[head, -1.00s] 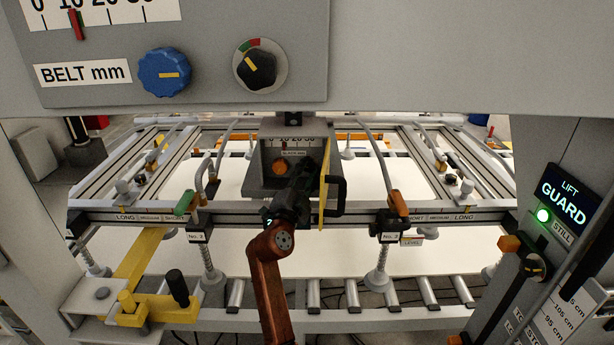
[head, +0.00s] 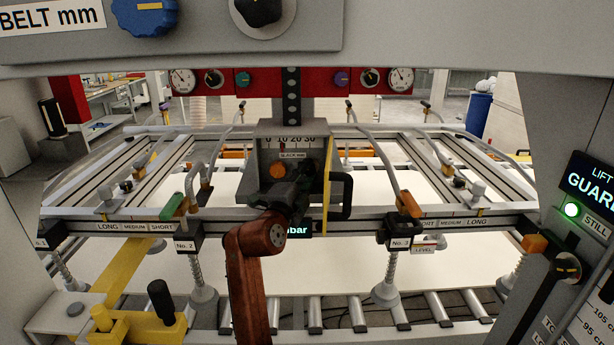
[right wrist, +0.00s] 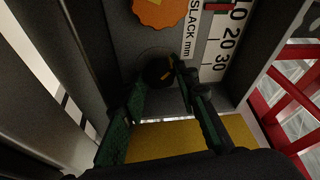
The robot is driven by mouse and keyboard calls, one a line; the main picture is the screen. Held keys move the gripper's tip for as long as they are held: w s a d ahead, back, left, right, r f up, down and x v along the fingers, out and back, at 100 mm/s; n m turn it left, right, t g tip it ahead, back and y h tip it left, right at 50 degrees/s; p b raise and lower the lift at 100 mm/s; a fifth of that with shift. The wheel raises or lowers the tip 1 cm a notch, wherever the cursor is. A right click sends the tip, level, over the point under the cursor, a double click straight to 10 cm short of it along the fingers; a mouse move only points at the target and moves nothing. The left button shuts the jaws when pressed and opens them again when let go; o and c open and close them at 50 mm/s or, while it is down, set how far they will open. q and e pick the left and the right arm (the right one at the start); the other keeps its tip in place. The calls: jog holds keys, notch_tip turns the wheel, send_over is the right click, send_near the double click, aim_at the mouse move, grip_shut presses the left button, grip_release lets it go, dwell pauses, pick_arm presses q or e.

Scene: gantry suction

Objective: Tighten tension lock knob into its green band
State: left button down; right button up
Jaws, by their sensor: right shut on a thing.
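My right gripper (head: 290,190) is at the lower front of the grey box with the scale (head: 262,150) on the gantry. In the right wrist view its fingers (right wrist: 158,82) are shut on a small black knob (right wrist: 158,68) with a yellow mark, below an orange knob (right wrist: 160,10) on the "SLACK mm" face. I see no green band around it; the fingers cover part of it. In the head view my gripper hides this knob. Another black knob (head: 258,8) sits on the upper panel, cut by the top edge. My left gripper is out of view.
A yellow plate (head: 327,185) and black handle (head: 341,195) stand just right of my gripper. The frame rail (head: 465,222), hoses and suction cups (head: 386,290) lie around and below it. A post with a "GUARD" display (head: 588,188) stands at right.

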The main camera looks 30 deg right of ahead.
jog(key=o, duration=0.9)
jog(key=v, duration=1.2)
